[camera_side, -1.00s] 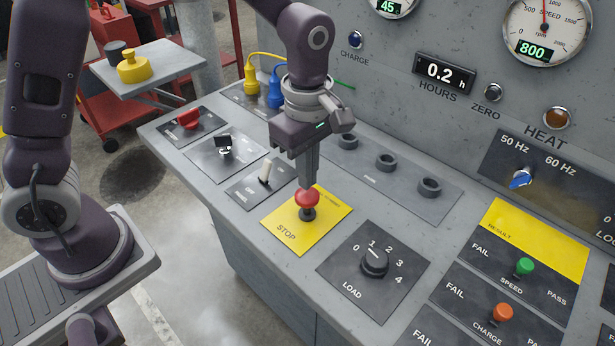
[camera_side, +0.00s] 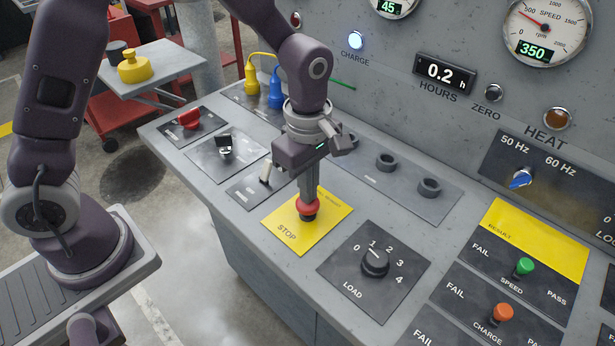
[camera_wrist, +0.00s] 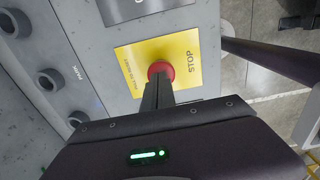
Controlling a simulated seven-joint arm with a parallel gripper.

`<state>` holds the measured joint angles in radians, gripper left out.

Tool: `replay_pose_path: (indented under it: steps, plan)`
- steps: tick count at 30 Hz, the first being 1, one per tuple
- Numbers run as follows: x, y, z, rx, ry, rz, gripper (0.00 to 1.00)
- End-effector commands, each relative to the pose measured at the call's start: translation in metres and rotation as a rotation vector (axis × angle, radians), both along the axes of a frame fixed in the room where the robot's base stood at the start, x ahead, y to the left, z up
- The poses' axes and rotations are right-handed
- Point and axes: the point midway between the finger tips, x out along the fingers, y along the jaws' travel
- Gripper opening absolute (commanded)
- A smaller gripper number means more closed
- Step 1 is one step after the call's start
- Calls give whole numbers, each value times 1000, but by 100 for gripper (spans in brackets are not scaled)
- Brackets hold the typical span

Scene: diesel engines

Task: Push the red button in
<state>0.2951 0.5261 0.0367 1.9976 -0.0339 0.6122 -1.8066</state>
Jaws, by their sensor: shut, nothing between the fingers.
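The red button (camera_side: 307,207) is a mushroom head on a dark stem, in the middle of the yellow STOP plate (camera_side: 286,233). It sits low, close to the plate. My gripper (camera_side: 307,200) is shut and empty, pointing down, with its tips on top of the button. The tips hide part of the red head. In the wrist view the red button (camera_wrist: 161,70) shows at the end of the closed fingers (camera_wrist: 158,90), on the yellow plate (camera_wrist: 136,60).
The LOAD dial (camera_side: 375,262) stands right of the plate, and a white-tipped toggle switch (camera_side: 265,172) stands to its left. Several dark round sockets (camera_side: 386,162) lie behind. The CHARGE lamp (camera_side: 356,41) is lit, and the speed gauge (camera_side: 547,30) reads 350.

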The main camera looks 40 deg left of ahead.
Motion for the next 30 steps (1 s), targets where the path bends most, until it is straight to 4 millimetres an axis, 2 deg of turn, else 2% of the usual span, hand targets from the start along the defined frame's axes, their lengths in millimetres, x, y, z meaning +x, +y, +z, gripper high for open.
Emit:
replay_pose_path:
  steps: [2, 5, 8, 18, 21, 25, 30]
  plan:
    - [-2, 1, -5, 4, 9, 0, 0]
    - [-1, 1, 3, 4, 6, 0, 0]
    - [-1, 1, 22, 2, -1, 0, 0]
    - [0, 0, 106, -1, -6, -1, 0]
    - [-1, 0, 123, -1, -4, 0, 0]
    - [-1, 0, 137, -1, -3, 0, 0]
    - [-2, 1, 141, 0, -1, 0, 0]
